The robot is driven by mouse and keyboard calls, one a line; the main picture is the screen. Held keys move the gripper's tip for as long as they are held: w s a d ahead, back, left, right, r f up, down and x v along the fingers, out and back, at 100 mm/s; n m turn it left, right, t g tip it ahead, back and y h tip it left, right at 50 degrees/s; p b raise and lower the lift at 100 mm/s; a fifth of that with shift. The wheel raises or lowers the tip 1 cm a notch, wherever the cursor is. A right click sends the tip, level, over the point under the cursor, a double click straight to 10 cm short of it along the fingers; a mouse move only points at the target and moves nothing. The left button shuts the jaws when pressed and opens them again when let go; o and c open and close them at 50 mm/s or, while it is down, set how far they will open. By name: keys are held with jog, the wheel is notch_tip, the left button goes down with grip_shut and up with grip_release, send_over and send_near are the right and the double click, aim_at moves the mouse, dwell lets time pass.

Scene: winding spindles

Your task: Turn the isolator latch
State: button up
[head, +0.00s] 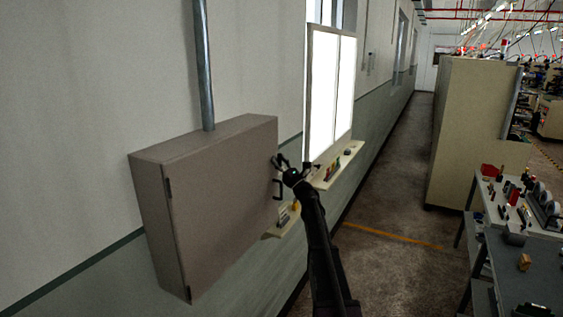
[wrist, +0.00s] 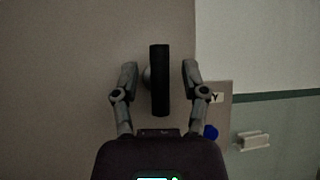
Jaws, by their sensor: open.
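The isolator latch (wrist: 160,82) is a black upright bar on a round pale boss, on the grey-brown cabinet face in the wrist view. My gripper (wrist: 159,74) is open, with one finger on each side of the bar and a visible gap on both sides. In the head view my gripper (head: 279,161) is at the right edge of the cabinet (head: 222,205). I cannot make out the latch clearly there, as the gripper covers that area. A black bracket-shaped handle (head: 278,189) shows just below the gripper.
A grey conduit (head: 203,65) rises from the cabinet top. A small shelf (head: 283,222) with items is below right, and another ledge (head: 335,168) is under the bright window panel (head: 329,95). A workbench (head: 525,260) stands right; the aisle floor between is clear.

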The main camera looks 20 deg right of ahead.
aim_at(273, 128)
jog(key=shift+r, duration=0.1)
dwell(0.3)
notch_tip(273, 128, up, 9)
jog(key=p, duration=0.9)
jog(key=shift+r+p, duration=0.45)
jog(key=shift+p, duration=0.15)
